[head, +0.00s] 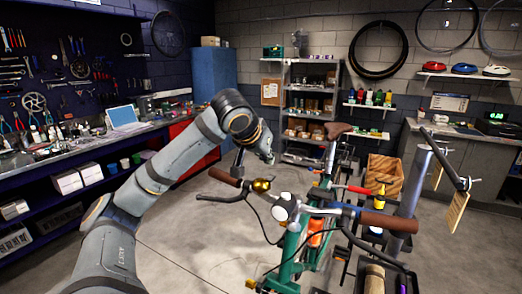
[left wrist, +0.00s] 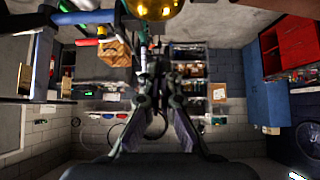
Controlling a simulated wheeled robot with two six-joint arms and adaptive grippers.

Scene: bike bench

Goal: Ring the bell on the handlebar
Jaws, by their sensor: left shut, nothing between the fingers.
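The brass bell (head: 261,185) sits on the handlebar, just inboard of the brown grip (head: 224,177) on the left of the head view. In the left wrist view the bell (left wrist: 157,7) is cut off by the top edge. My left gripper (head: 269,158) is above and slightly beyond the bell in the head view and looks apart from it. In the left wrist view its fingers (left wrist: 151,75) come together, shut and empty. My right gripper is not in view.
The bike has a green frame (head: 292,250), a round lamp (head: 281,213), a brake lever and cables near the bell. A clamp stand (head: 412,190) rises at right. A workbench (head: 90,158) runs along the left. Open floor (head: 205,250) lies left of the bike.

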